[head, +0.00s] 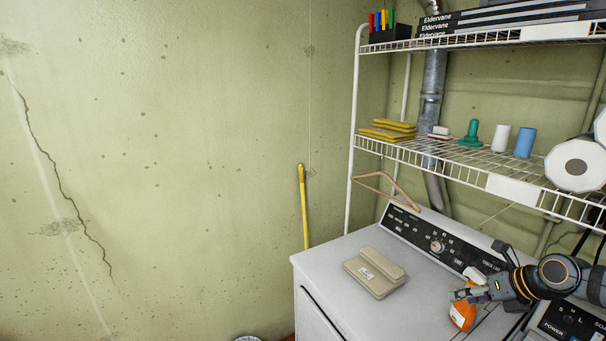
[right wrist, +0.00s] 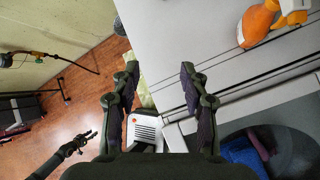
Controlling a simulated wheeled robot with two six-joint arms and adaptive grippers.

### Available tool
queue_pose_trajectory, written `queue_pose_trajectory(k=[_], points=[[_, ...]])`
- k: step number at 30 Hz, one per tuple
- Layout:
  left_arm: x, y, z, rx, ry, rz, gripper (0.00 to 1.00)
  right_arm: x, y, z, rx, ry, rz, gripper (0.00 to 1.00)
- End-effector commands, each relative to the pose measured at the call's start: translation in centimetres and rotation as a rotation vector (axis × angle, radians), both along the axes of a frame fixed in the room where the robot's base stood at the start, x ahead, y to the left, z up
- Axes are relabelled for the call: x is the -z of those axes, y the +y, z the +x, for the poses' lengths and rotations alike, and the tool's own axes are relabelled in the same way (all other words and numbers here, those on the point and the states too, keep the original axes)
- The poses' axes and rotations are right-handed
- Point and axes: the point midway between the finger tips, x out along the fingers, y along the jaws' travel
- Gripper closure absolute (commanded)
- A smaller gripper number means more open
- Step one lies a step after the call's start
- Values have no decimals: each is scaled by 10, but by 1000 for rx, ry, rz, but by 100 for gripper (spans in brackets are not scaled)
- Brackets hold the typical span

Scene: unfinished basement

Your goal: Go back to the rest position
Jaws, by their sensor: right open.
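My right gripper (head: 468,293) is at the lower right in the head view, above the white machine top and beside an orange spray bottle (head: 463,315). In the right wrist view my right gripper (right wrist: 160,75) has its two dark fingers wide apart with nothing between them. The orange bottle shows there at the top right (right wrist: 258,22), clear of the fingers. A dark arm end with thin fingers, which looks like my left gripper (right wrist: 84,140), is small at the lower left of the right wrist view. My left gripper is out of the head view.
A wire shelf (head: 440,158) above holds sponges, a green plunger-like item, cups and rolls. An open drum (right wrist: 290,150) with blue cloth is below right. A yellow pole (head: 303,205) leans at the wall.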

Motion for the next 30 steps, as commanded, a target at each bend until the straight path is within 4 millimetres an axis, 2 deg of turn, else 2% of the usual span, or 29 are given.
queue_pose_trajectory(k=[4, 9, 11, 14, 17, 20, 24, 27, 30], points=[[0, -1, 3, -1, -3, -1, 60, 13, 36, 6, 94, -105, 232, 55], [1, 6, -10, 1, 17, 7, 60, 17, 70, 13, 306, -244, 561, 55], [1, 8, -16, 2, 25, 10, 60, 17, 76, 13, 433, -296, 703, 55], [1, 10, -22, 2, 35, 13, 60, 25, 75, 5, 743, -369, 970, 55], [1, 10, -23, 2, 35, 13, 60, 51, 63, -21, 1154, -384, 1205, 55], [1, 9, -19, 2, 31, 11, 60, 89, 61, -61, 1561, -320, 1341, 55], [1, 7, -12, 2, 20, 8, 60, 133, 83, -118, 1993, -157, 1396, 55], [1, 6, -11, 2, 17, 8, 60, 153, 107, -154, 2224, -19, 1386, 55], [1, 7, -11, 2, 17, 9, 60, 165, 134, -185, 2404, 122, 1355, 55]])
